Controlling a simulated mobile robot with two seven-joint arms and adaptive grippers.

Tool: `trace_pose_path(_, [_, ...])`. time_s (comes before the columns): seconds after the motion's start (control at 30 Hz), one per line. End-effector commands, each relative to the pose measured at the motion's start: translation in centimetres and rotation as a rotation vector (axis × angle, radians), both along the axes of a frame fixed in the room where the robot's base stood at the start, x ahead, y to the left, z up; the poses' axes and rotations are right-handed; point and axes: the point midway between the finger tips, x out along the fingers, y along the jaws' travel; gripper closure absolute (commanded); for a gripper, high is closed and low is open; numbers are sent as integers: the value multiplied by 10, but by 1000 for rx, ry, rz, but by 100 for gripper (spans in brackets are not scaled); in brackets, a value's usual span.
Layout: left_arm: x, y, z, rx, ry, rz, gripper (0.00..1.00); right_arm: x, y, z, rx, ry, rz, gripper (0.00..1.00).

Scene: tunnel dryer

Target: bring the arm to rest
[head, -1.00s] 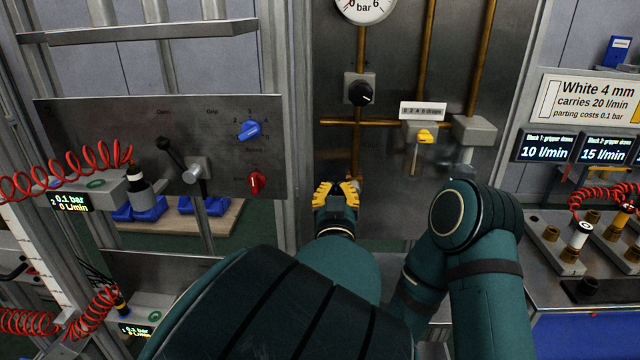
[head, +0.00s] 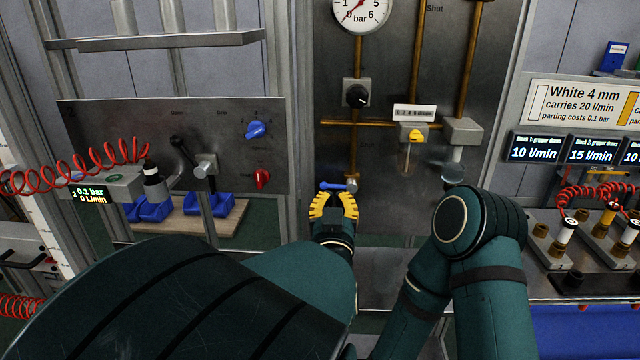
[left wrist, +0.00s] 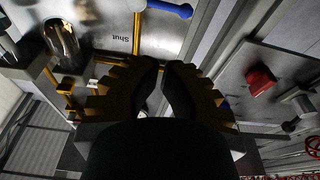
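My left gripper (head: 335,204) is in front of the metal panel, below a blue lever (head: 334,187). Its yellow fingers are spread with a gap between them and nothing in it. In the left wrist view, the gripper's dark finger pads (left wrist: 162,85) stand apart and empty. There the blue lever (left wrist: 170,8) lies beyond the fingertips, apart from them, near the word "Shut". In the head view the lever lies about horizontal. My right arm (head: 480,235) is bent at the lower right, and its gripper does not show.
A gauge (head: 362,14), a black knob (head: 357,96) and a yellow valve handle (head: 416,135) are on the panel. A control plate with a blue knob (head: 256,130) and a red knob (head: 262,178) is to the left. Red coiled hoses (head: 90,168) hang at both sides.

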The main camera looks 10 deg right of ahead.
Motion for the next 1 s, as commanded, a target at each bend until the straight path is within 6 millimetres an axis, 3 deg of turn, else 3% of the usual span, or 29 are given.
trace_pose_path(0.1, [-23, 6, -5, 1, 2, -2, 100, 0, 0, 2, 0, 0, 0, 100])
trace_pose_path(0.3, [-47, 13, -10, 0, 1, 0, 100, -1, 0, 3, 0, 2, 1, 100])
trace_pose_path(0.43, [-50, 18, -16, 6, 12, 3, 100, -1, 0, 3, 0, 2, 1, 100])
trace_pose_path(0.53, [-41, 30, -38, 26, 70, 16, 100, -1, 0, 3, 0, 2, 1, 100])
trace_pose_path(0.67, [-23, 61, -95, 72, 231, 42, 100, -1, 0, 3, 0, 2, 1, 100])
trace_pose_path(0.77, [-16, 91, -149, 104, 393, 62, 100, -1, 0, 3, 0, 2, 1, 100])
trace_pose_path(1.0, [-34, 158, -266, 124, 780, 88, 100, -1, 0, 3, 0, 2, 1, 100])
